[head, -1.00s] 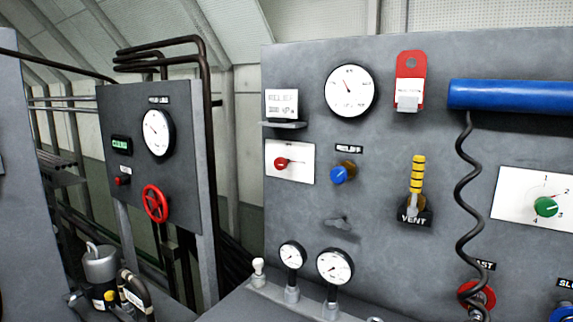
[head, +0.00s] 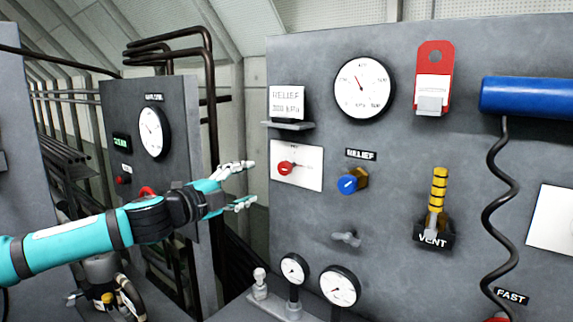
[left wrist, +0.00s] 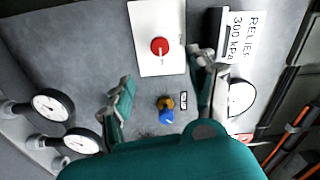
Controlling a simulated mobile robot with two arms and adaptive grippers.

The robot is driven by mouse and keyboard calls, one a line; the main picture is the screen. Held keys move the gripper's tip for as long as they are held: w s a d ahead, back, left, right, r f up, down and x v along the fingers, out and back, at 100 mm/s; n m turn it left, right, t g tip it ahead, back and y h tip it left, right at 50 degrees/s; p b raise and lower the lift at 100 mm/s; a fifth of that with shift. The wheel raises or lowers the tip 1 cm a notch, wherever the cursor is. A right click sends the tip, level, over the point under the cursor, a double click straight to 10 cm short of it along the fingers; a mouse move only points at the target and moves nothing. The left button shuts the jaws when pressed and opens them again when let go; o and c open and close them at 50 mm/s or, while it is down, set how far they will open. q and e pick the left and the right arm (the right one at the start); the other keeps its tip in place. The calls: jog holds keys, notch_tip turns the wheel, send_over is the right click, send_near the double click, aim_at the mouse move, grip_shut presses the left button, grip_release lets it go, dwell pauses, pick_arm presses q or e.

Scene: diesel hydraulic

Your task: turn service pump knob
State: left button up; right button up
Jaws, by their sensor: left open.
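A red knob (head: 286,168) sits on a white plate (head: 310,168) at the left side of the grey panel; the plate's label is too small to read. The knob also shows in the left wrist view (left wrist: 160,46), ahead of and roughly between my fingers. A blue knob (head: 349,184) on a brass fitting sits to its right, under a RELIEF label; it is also in the left wrist view (left wrist: 166,115). My left gripper (head: 249,184) is open and empty, left of the white plate and apart from it, fingers pointing right. My right gripper is not in view.
The RELIEF card (head: 287,103) on a small ledge (head: 287,124) is above the white plate. A small grey lever (head: 346,239) and gauges (head: 340,286) are below. The yellow VENT handle (head: 438,190) and a blue cylinder (head: 530,97) stand out at right. A side panel (head: 125,95) stands behind my arm.

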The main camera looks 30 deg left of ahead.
aim_at(282, 169)
pick_arm(q)
jog(key=w+p, duration=0.1)
jog(key=w, duration=0.3)
jog(key=w+p, duration=0.2)
jog(key=w, duration=0.3)
jog(key=w+d+p, duration=0.1)
jog(key=w, duration=0.3)
jog(key=shift+w, duration=0.3)
jog(key=shift+w+p, duration=0.35)
jog(key=shift+w, duration=0.25)
jog(key=shift+c, duration=0.4)
jog(key=c, duration=1.1)
